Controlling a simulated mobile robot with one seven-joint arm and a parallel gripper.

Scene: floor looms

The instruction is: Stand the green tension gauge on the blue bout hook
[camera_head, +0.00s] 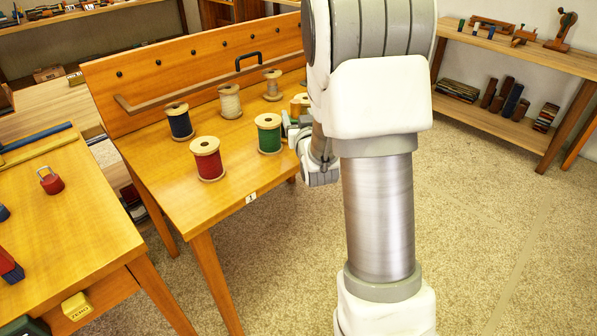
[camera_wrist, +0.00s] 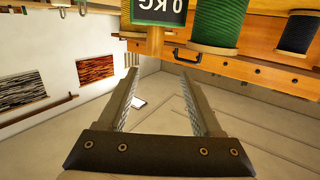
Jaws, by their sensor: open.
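The green tension gauge (camera_wrist: 142,13) shows at the top of the wrist view, cut off by the frame edge, its dark "0 KG" face upside down. My gripper (camera_wrist: 162,78) is open, with nothing between its fingers. The gauge lies beyond the fingertips, apart from them. In the head view my arm hides most of the gripper at the right end of the spool table, and I cannot make out the gauge there. I cannot pick out the blue bout hook for certain in either view.
The wooden table (camera_head: 222,204) holds several thread spools, among them a green spool (camera_head: 268,134) close to my gripper and a red spool (camera_head: 207,159). A second table (camera_head: 75,235) at left bears a red lock-shaped thing (camera_head: 50,182). The carpet (camera_head: 480,200) at right is clear.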

